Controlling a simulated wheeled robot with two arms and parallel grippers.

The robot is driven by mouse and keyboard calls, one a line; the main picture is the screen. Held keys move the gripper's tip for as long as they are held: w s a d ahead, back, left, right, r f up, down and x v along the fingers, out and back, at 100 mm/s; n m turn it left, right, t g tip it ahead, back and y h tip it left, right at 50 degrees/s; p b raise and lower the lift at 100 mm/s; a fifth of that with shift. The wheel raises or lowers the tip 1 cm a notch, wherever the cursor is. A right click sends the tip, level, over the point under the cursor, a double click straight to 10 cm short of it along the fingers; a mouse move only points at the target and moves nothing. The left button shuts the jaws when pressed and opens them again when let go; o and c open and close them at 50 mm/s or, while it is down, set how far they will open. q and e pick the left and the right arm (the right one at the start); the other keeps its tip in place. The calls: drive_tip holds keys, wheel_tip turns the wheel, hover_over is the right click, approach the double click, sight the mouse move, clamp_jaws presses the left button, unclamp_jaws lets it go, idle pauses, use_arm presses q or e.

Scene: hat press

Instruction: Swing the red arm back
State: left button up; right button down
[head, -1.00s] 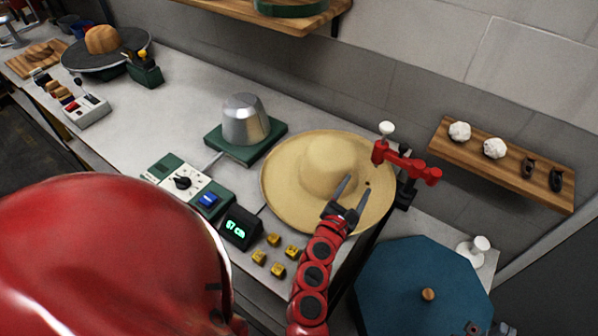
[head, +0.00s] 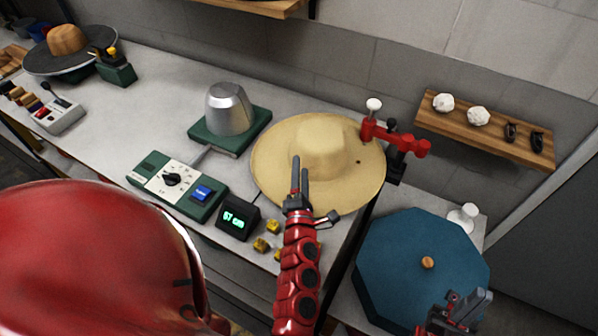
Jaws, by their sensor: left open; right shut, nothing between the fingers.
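The red arm (head: 395,137) is a short red bar with a white knob (head: 374,104) on its left end, on a dark post at the counter's right end. Its knob end is beside the upper right brim of the straw hat (head: 322,140). My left gripper (head: 299,162) is open and empty over the front of the hat's brim, apart from the red arm. Whether it touches the brim I cannot tell. My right gripper (head: 470,302) is shut and empty at the lower right, by the edge of the blue octagonal top (head: 400,265).
A metal dome on a green base (head: 230,112) stands left of the hat. A control box (head: 172,183), a green-lit display (head: 237,218) and several yellow blocks (head: 262,244) lie in front. A wooden shelf (head: 497,140) hangs on the wall at right.

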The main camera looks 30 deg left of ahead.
sight(377, 133)
use_arm(q)
drive_tip(key=shift+c, duration=0.2)
